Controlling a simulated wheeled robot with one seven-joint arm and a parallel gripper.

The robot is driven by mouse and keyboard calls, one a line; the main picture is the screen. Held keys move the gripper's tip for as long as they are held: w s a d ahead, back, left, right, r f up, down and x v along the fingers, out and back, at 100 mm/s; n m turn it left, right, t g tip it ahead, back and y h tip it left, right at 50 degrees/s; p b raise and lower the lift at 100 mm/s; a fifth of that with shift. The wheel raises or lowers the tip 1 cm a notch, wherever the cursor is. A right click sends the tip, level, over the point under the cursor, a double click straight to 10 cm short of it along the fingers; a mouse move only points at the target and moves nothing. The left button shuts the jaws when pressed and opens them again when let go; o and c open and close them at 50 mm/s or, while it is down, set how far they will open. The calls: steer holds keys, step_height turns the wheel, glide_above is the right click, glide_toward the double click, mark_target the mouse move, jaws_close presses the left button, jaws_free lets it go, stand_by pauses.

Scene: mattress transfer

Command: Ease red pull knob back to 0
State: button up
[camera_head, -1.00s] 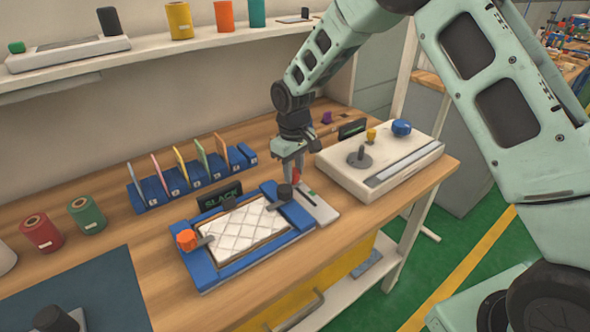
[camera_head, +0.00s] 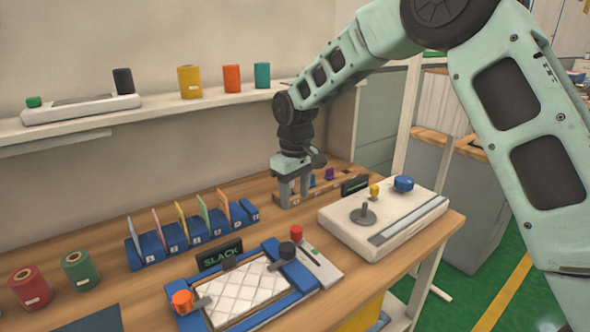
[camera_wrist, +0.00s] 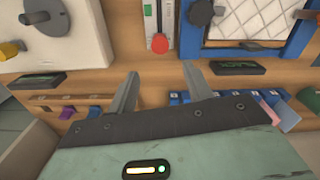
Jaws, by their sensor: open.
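The red pull knob (camera_head: 296,232) stands at the back end of a pale slotted plate (camera_head: 324,268) at the right side of the blue frame. In the wrist view the red knob (camera_wrist: 159,44) sits on its plate with a green mark beside it. My gripper (camera_head: 293,200) is open and empty, behind and apart from the knob, over the back of the bench. In the wrist view its two fingers (camera_wrist: 160,82) are spread with nothing between them. A display reading "SLACK" (camera_head: 220,256) stands behind the frame.
The blue frame (camera_head: 309,284) holds a white quilted pad (camera_head: 240,292), with an orange knob (camera_head: 182,301) and a black knob (camera_head: 287,250). A white console (camera_head: 340,226) stands right. A blue rack (camera_head: 174,238) with colored cards is left.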

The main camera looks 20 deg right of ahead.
step_height(320, 180, up, 8)
steer(key=shift+f, duration=0.25)
steer(key=s+a+f+n, duration=0.1)
steer(key=s+a, duration=0.3)
steer(key=s, duration=0.6)
steer(key=s+a+n, duration=0.1)
steer(key=s+a, duration=0.3)
steer(key=s, duration=0.7)
steer(key=s+d+f, duration=0.1)
steer(key=s+f, duration=0.1)
steer(key=s, duration=0.5)
steer(key=s+d+f, duration=0.1)
steer(key=s+f, duration=0.1)
steer(key=s, duration=0.6)
steer(key=shift+d+y, duration=0.3)
steer(key=shift+d, duration=0.05)
steer(key=shift+o, duration=0.2)
steer(key=shift+f, duration=0.1)
